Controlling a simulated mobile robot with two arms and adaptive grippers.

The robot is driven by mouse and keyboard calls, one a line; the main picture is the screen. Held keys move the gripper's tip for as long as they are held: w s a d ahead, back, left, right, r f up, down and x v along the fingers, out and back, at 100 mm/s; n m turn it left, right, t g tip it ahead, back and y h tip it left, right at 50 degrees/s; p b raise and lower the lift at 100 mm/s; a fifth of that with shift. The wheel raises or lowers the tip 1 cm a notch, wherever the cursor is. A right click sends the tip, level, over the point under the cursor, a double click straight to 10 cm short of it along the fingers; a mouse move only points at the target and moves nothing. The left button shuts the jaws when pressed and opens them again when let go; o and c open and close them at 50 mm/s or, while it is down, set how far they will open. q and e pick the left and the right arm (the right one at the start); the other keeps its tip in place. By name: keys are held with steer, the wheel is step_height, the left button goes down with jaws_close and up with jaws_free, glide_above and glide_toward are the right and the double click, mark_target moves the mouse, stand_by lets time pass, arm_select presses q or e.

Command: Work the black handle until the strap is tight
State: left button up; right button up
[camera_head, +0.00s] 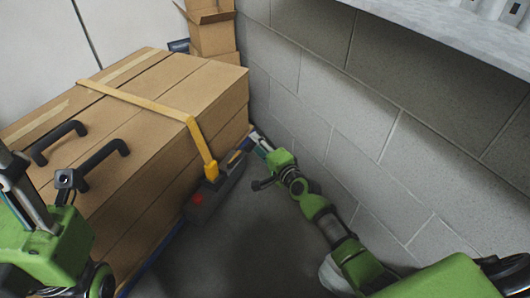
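A yellow strap (150,105) runs over the top of a large cardboard box (170,80) and down its right side. It ends at a yellow fitting on a long dark ratchet-like piece (218,188) with a red spot. I cannot tell which part of it is the black handle. My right gripper (259,139) points toward the box's lower corner near the wall, just right of the dark piece and apparently apart from it. Its finger opening is too small to read. My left gripper (18,188) is at the left edge over the boxes, partly cut off.
Two black bar-shaped handles (100,163) show above the box top at left. A grey block wall (330,105) runs close along my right arm. Smaller cartons (212,35) stand behind. A pale shelf (450,25) is upper right. Bare floor (235,250) lies between boxes and arm.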

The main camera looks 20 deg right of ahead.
steer(key=v, duration=1.1)
steer(key=shift+s, duration=0.35)
